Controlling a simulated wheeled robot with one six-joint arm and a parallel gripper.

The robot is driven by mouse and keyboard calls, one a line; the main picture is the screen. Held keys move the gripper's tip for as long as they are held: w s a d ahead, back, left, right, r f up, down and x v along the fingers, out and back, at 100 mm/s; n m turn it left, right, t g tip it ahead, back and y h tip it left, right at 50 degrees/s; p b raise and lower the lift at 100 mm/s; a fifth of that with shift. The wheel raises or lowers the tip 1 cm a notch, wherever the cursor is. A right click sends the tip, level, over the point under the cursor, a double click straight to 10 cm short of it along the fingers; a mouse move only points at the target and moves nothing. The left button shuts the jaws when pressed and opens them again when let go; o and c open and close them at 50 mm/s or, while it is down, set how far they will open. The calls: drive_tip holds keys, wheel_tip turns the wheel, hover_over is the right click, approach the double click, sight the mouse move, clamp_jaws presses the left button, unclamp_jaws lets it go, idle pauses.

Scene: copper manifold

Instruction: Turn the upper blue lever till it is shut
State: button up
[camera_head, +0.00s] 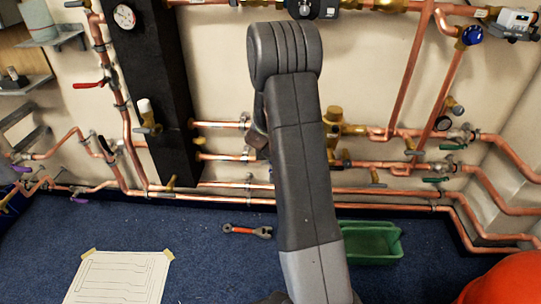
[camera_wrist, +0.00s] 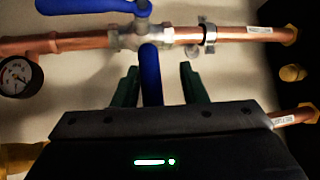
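Two blue levers show in the wrist view. One blue lever (camera_wrist: 90,11) lies at the top left, roughly along the copper pipe, above a metal valve body (camera_wrist: 128,38). A second blue lever (camera_wrist: 151,80) points straight down from near that valve, across the pipe's line. I cannot tell for sure which is the upper one of the task. My gripper (camera_wrist: 159,66) is open, its dark green fingers on either side of the downward lever, with a clear gap on the right and a narrow one on the left. In the head view my arm hides the gripper and both levers.
A pressure gauge (camera_wrist: 16,76) hangs from the pipe at the left. A pipe clamp (camera_wrist: 208,36) sits right of the valve. In the head view, more copper pipes (camera_head: 410,70) surround my arm, and a green bin (camera_head: 370,243) and red wrench (camera_head: 246,230) lie on the blue floor.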

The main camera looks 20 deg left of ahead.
drive_tip(key=shift+d, duration=0.1)
drive_tip(key=shift+s+d+r, duration=0.2)
drive_tip(key=shift+r, duration=0.25)
drive_tip(key=p+v, duration=0.4)
drive_tip(key=v, duration=0.8)
drive_tip(key=shift+s+r, duration=0.2)
drive_tip(key=shift+s, duration=0.1)
drive_tip(key=shift+w+f, duration=0.1)
drive_tip(key=b+x, duration=0.2)
drive_tip(key=x, duration=0.4)
drive_tip(key=b+x, duration=0.2)
drive_tip(key=x, duration=0.5)
drive_tip(key=shift+w+d+f, duration=0.15)
drive_tip(key=shift+f, duration=0.1)
drive_tip(key=shift+r, duration=0.1)
